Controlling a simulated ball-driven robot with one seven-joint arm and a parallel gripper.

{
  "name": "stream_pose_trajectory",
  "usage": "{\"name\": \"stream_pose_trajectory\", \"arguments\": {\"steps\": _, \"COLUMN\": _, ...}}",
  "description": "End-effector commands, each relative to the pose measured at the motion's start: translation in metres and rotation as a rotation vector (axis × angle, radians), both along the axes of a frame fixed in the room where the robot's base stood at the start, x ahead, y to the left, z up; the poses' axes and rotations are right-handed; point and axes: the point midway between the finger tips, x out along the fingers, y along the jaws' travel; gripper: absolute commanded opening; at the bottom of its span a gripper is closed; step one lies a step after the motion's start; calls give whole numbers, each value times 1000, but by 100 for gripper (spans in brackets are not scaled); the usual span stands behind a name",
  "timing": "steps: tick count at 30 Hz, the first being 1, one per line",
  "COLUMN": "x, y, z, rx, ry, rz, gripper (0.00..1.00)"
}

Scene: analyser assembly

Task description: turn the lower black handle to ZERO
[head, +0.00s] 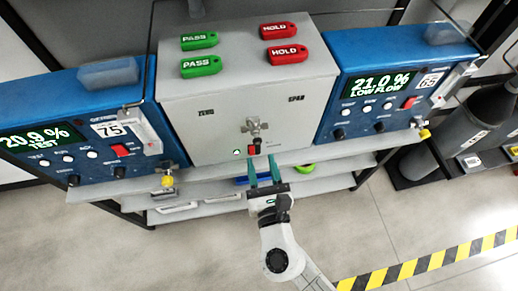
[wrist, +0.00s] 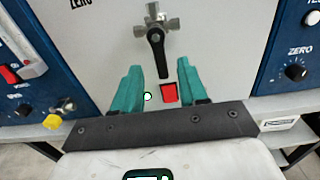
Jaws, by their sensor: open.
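The lower black handle (wrist: 157,56) is on the front of the grey box, below a metal cross-shaped valve fitting (wrist: 154,17). It points nearly straight down. In the head view the handle (head: 257,146) is small, under the fitting (head: 253,127). The ZERO label (head: 206,112) is at the left of the panel and the SPAN label (head: 296,99) at the right. My gripper (head: 265,172) is open and empty, its green fingers pointing at the panel below the handle. In the wrist view the fingers (wrist: 156,85) stand apart on either side of the handle's lower end, not visibly touching it.
A red switch (wrist: 169,93) and a small lit lamp (wrist: 147,96) sit under the handle. Blue analysers stand left (head: 75,115) and right (head: 390,85) of the grey box (head: 245,75). Green PASS tags (head: 201,66) and red HOLD tags (head: 287,53) lie on top. A shelf edge (head: 215,170) runs below.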

Motion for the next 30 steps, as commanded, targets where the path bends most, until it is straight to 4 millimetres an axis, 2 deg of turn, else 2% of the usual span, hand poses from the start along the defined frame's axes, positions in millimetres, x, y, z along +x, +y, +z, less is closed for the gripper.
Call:
{"name": "stream_pose_trajectory", "arguments": {"steps": 3, "x": 19, "y": 6, "z": 0, "rx": 2, "ry": 1, "rz": -1, "gripper": 43}}
{"name": "stream_pose_trajectory", "arguments": {"steps": 9, "x": 36, "y": 11, "z": 0, "rx": 2, "ry": 1, "rz": -1, "gripper": 43}}
{"name": "stream_pose_trajectory", "arguments": {"steps": 20, "x": 40, "y": 11, "z": 0, "rx": 1, "ry": 1, "rz": -1, "gripper": 42}}
{"name": "stream_pose_trajectory", "arguments": {"steps": 30, "x": 39, "y": 11, "z": 0, "rx": 2, "ry": 2, "rz": -1, "gripper": 9}}
